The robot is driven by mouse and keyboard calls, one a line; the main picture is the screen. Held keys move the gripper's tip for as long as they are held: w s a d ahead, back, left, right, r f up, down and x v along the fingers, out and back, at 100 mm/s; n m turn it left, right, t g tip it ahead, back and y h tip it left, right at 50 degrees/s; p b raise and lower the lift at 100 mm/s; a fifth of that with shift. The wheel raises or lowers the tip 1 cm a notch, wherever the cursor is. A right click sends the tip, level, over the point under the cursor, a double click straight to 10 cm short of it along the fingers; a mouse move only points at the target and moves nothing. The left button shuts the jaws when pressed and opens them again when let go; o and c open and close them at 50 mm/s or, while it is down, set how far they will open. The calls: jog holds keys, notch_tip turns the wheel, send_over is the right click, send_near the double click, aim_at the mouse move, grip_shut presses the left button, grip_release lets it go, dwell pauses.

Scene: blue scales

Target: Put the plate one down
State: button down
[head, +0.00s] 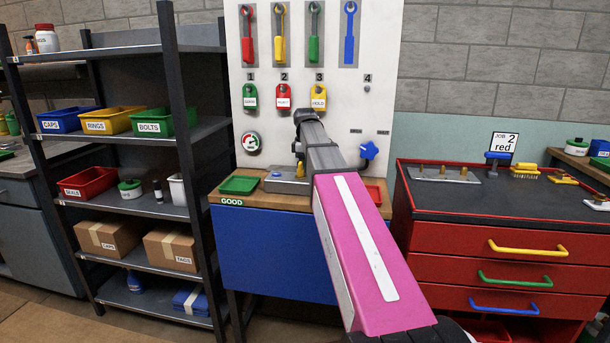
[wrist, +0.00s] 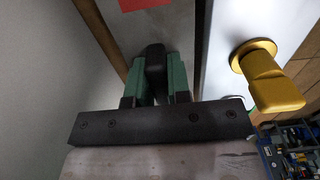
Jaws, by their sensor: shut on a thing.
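My gripper (wrist: 154,92) shows in the wrist view with its two green fingers closed on a dark, rounded block or handle (wrist: 154,60). The rest of the held thing is hard to make out, and I see no mark that names it as plate one. In the head view my wrist is over the bench in front of the white board, and the fingers are hidden. A gold knob (wrist: 272,83) stands on a pale surface right of the fingers in the wrist view. A grey fixture (head: 287,184) with a small gold peg sits on the bench.
The wooden bench (head: 255,201) carries a green tray (head: 239,185) at left and a red tray (head: 374,195) at right. The white board (head: 340,90) with tools and padlocks rises behind. Shelves (head: 140,135) stand left; a red cabinet (head: 480,235) stands right.

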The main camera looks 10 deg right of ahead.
jog(key=shift+f, duration=1.85)
jog(key=shift+f, duration=0.15)
jog(key=c, duration=1.1)
grip_release()
